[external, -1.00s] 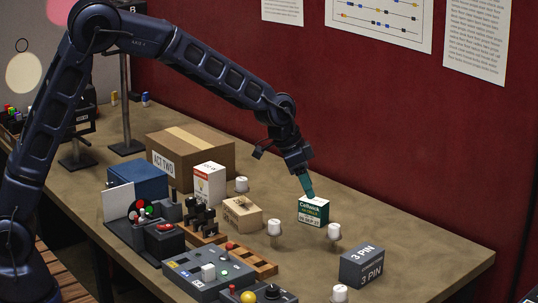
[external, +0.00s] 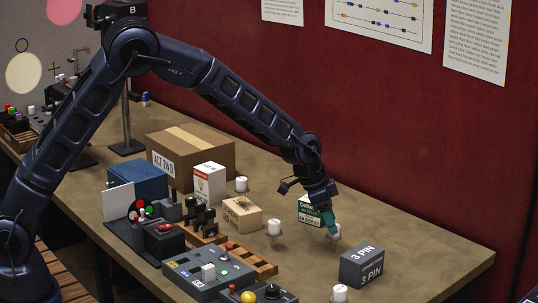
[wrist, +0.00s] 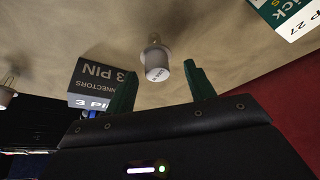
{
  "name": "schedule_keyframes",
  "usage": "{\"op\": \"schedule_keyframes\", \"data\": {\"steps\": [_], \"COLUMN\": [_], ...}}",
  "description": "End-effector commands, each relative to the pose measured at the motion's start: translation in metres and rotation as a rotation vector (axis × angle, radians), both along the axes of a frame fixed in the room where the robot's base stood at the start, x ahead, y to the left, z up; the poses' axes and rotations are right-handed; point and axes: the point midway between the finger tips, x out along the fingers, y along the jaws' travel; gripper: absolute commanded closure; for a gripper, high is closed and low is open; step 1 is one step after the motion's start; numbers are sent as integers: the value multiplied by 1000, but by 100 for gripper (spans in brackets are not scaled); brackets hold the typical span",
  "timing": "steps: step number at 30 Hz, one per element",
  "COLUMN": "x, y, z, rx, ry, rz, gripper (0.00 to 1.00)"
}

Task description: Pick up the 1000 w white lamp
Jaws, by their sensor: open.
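A small white lamp (external: 336,233) stands on the table, partly covered by my gripper (external: 329,221) in the external view. My gripper is open and empty.
A grey 3 PIN box (external: 361,266) stands right and in front of the lamp. A green and white box (external: 309,209) stands just behind it. A control panel (external: 208,272) and cartons fill the left. The table's right end is clear.

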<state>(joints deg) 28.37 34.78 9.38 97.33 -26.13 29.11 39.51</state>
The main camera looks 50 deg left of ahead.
Motion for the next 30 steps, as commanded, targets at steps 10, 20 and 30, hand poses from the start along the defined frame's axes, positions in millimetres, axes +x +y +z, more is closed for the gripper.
{"op": "schedule_keyframes", "data": {"steps": [10, 20, 30], "x": [12, 13, 13], "y": [-15, -16, -16], "z": [-38, -40, -40], "rx": [1, 0, 0], "ry": [1, 0, 0], "rz": [0, 0, 0], "gripper": [46, 60, 84]}}
